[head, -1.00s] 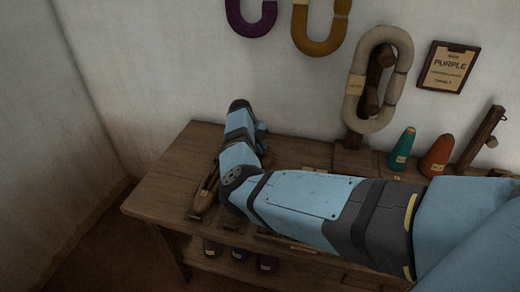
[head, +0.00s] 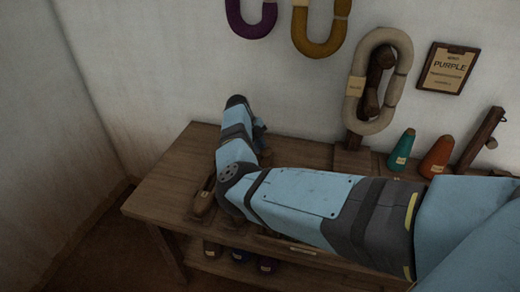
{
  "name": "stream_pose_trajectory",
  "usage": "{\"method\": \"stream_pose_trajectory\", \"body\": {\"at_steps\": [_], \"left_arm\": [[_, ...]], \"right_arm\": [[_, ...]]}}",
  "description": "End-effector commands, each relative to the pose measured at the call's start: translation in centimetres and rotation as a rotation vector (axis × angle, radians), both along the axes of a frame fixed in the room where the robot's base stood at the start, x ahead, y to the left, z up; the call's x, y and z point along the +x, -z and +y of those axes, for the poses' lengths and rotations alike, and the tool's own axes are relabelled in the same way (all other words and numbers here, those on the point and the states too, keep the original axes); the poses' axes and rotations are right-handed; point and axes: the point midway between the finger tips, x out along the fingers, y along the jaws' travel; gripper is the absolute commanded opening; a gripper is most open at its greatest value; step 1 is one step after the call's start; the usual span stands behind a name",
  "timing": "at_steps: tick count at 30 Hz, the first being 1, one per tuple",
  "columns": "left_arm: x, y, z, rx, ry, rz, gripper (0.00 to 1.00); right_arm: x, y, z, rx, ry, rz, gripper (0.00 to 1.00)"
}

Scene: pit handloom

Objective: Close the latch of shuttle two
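A wooden shuttle (head: 203,202) with a small pale tag lies near the left end of the wooden bench (head: 160,195). My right forearm and wrist cover its right side and upper part. I cannot read its tag or tell whether it is shuttle two, and its latch is not visible. My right arm reaches in from the right across the bench. Its gripper (head: 259,128) is mostly hidden behind the wrist, with only a small part showing at the far side, so its fingers cannot be made out. My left gripper is not in view.
A teal cone (head: 403,150) and an orange cone (head: 437,157) stand at the bench's right, near a wooden post (head: 481,140). A cream yarn hank (head: 355,115) hangs behind. A board reading PURPLE (head: 448,68) is on the wall. Dark items (head: 240,256) sit on the lower shelf.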

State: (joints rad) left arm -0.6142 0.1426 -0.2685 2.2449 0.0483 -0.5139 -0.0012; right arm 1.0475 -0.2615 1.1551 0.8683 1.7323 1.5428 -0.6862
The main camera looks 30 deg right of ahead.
Motion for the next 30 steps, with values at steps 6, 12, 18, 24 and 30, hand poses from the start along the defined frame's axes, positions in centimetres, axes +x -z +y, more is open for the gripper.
{"method": "stream_pose_trajectory", "body": {"at_steps": [6,12,18,24,30], "left_arm": [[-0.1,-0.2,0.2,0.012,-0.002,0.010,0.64],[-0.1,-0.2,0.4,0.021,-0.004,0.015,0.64],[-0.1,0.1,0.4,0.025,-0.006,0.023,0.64],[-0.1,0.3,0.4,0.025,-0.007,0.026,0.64],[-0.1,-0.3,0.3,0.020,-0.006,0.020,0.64]], "right_arm": [[1.5,-5.0,1.4,0.001,-0.001,-0.003,0.20],[2.6,-8.6,2.6,0.001,-0.001,-0.002,0.20],[3.1,-10.5,3.2,0.001,-0.001,0.000,0.20],[3.2,-10.7,3.2,0.001,0.000,0.001,0.20],[3.2,-10.9,3.2,0.001,0.000,0.000,0.04]]}}
